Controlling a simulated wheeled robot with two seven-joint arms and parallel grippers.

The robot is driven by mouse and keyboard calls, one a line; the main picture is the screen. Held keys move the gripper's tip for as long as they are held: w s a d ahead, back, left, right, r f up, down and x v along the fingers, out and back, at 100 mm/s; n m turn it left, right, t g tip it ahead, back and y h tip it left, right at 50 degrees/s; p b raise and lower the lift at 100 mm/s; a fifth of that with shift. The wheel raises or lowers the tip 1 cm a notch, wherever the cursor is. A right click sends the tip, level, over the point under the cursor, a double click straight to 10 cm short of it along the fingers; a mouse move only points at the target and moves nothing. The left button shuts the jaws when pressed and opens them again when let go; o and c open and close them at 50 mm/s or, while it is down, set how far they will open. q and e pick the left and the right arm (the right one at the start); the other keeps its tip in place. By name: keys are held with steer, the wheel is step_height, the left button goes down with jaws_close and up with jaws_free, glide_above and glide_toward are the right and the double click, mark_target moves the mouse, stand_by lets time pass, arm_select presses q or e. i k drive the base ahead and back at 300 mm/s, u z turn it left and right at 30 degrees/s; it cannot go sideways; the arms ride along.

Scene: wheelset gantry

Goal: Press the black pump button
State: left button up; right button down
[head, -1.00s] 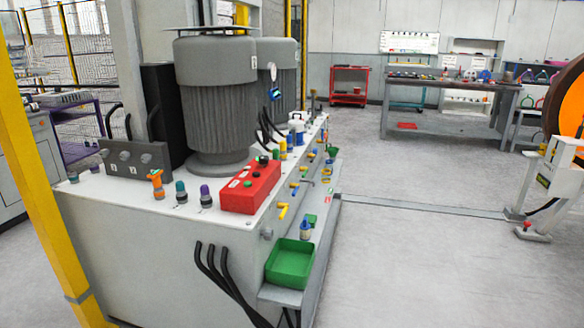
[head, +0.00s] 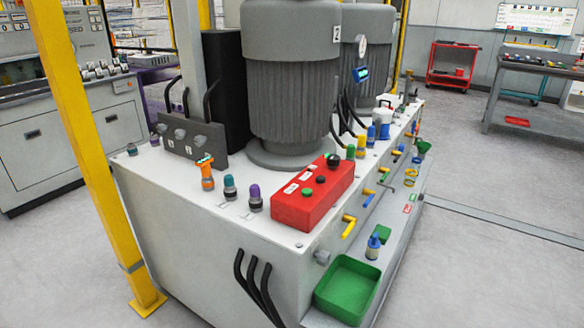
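A red control box (head: 303,212) sits on the white top of the pump cabinet, in front of the large grey motor (head: 290,85). Its upper face carries white labels and several small round buttons. A dark, black-looking button (head: 320,179) is near the middle, with a green button (head: 307,192) in front of it. The buttons are too small to tell whether any is pressed. Neither of my grippers shows in the head view.
Orange (head: 207,176), teal (head: 229,187) and purple (head: 255,198) capped fittings stand left of the box. A yellow handle (head: 348,227) and a green tray (head: 347,290) are at the right side. A yellow post (head: 92,130) stands at left. Floor right of the cabinet is clear.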

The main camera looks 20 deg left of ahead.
mark_target(320, 179)
steer(key=u, duration=0.6)
steer(key=i, duration=0.55)
steer(key=u, duration=0.55)
